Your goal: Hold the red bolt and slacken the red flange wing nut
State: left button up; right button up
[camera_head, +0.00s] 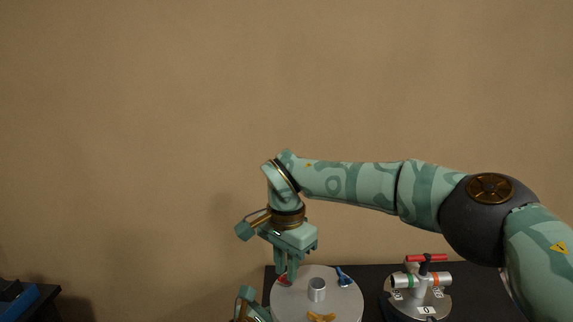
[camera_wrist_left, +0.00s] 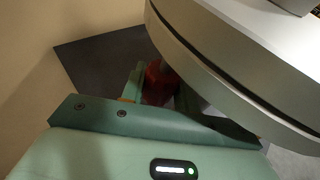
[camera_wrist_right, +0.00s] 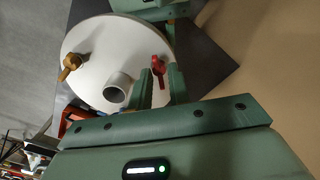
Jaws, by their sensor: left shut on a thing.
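A round grey flange disc (camera_head: 350,302) stands at the bottom centre of the head view, with a short pipe stub (camera_head: 317,289) on its top. The red wing nut (camera_wrist_right: 158,68) is near the disc's edge in the right wrist view; in the head view it is partly hidden by fingers. My right gripper (camera_wrist_right: 160,78) points down over it, fingers apart on either side, with gaps visible. In the left wrist view, my left gripper (camera_wrist_left: 160,76) is shut on the dark red bolt (camera_wrist_left: 156,88) below the disc's rim. Its fingers partly hide the bolt.
The disc also carries a blue wing nut (camera_head: 343,276) and an orange one (camera_head: 321,317). A valve fixture with a red handle (camera_head: 427,258) stands to the right on the dark table (camera_head: 376,274). A blue object (camera_head: 20,302) lies far left.

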pick_arm(q)
jog(key=shift+f, duration=0.1)
pick_arm(e)
jog(key=shift+s+d+f, duration=0.1)
jog(key=shift+s+f, duration=0.05)
jog(key=shift+f, duration=0.2)
jog(key=shift+r, duration=2.55)
pick_arm(q)
jog(key=o, duration=1)
jog(key=p+v, duration=0.5)
jog(key=v, duration=0.4)
pick_arm(e)
notch_tip(320, 180, up, 6)
jog(key=shift+s+r, duration=0.15)
jog(key=shift+r, duration=0.1)
jog(key=shift+f, duration=0.1)
